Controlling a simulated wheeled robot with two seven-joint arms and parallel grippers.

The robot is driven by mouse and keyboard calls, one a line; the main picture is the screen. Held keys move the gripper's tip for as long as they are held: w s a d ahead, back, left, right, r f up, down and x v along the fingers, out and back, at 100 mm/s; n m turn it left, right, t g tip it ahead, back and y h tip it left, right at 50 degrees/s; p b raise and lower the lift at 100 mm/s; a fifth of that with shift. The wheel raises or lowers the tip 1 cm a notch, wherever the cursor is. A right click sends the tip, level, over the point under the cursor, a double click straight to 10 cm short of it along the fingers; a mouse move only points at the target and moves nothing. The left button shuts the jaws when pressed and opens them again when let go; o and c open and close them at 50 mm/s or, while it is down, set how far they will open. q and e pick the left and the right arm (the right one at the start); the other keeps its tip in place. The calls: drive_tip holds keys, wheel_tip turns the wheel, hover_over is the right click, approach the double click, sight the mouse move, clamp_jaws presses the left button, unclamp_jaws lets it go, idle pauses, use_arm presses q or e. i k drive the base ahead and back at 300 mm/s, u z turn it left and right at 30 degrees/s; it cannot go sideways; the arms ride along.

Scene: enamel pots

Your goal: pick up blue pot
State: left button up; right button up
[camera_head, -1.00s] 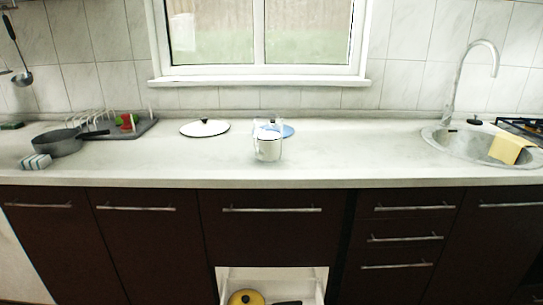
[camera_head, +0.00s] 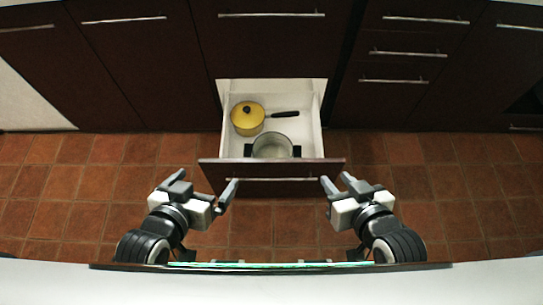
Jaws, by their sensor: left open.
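No plainly blue pot shows in the head view. A pale grey-green open pot (camera_head: 272,146) with dark side handles stands in the open drawer, close to its front. A yellow lidded pot (camera_head: 248,117) with a long dark handle stands behind it to the left. My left gripper (camera_head: 204,185) is open and empty, left of the drawer front. My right gripper (camera_head: 338,183) is near the drawer's right front corner, apart from the pots; its jaw opening is unclear.
The drawer (camera_head: 315,118) is pulled out below the dark cabinets, its front panel (camera_head: 271,169) between the pots and me. Closed cabinet doors (camera_head: 138,70) and drawers (camera_head: 410,50) flank it. The tiled floor (camera_head: 450,190) is clear at both sides.

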sight(269, 144)
drive_tip(key=z, duration=0.05)
drive_tip(key=i, duration=0.15)
drive_tip(key=u, duration=0.05)
drive_tip(key=k, duration=0.6)
drive_tip(key=z, duration=1.2)
drive_tip(key=i, duration=1.2)
drive_tip(key=u, duration=2.45)
